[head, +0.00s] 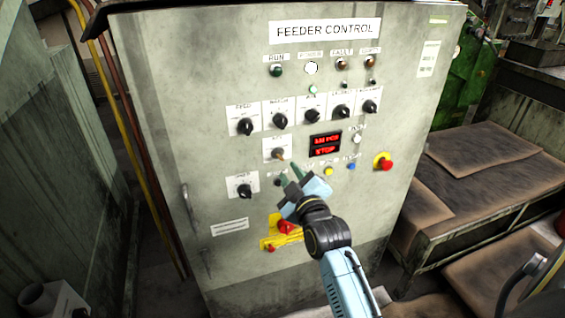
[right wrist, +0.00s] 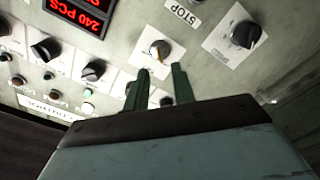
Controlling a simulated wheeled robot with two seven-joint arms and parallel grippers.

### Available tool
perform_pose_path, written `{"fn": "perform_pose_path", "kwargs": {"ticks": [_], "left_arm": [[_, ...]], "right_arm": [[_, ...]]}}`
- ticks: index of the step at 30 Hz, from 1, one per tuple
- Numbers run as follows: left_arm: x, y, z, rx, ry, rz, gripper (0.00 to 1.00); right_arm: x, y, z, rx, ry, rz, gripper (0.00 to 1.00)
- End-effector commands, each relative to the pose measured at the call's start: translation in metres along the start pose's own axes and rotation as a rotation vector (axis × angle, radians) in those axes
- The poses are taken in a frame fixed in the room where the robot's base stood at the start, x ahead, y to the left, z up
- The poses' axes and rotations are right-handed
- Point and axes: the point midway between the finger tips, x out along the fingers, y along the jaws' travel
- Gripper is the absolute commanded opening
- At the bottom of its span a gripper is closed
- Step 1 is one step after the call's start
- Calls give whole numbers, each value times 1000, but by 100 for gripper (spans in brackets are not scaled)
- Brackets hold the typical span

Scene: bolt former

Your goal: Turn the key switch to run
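The key switch (head: 279,154) sits on a white plate in the middle of the feeder control cabinet, left of the red display. A small brass-coloured key shows in it, also in the right wrist view (right wrist: 158,49). My right gripper (head: 287,174) is just below and right of the switch in the head view. In the right wrist view its two green fingers (right wrist: 160,70) are apart, with nothing between them, and the key shows just beyond their tips. I see no contact with the key. The lettering around the switch is too small to read. My left gripper is not in view.
A red display (head: 325,145) reads STOP on its lower line. Black rotary knobs (head: 312,115) are above the switch and another (head: 244,190) is lower left. A red emergency button (head: 384,162) is at right. A yellow-and-red isolator handle (head: 286,228) is below my gripper.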

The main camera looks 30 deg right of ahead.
Motion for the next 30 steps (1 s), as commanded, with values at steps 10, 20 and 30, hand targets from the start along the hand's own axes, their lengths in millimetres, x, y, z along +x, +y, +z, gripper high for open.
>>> {"fn": "perform_pose_path", "kwargs": {"ticks": [10, 20, 30], "left_arm": [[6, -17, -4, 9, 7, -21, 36], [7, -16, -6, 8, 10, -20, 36], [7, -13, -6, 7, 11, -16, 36]], "right_arm": [[54, 0, 0, 1, 0, 0, 25], [62, 0, 0, 0, -1, 0, 25], [62, 0, 0, 0, -1, 0, 0]]}}
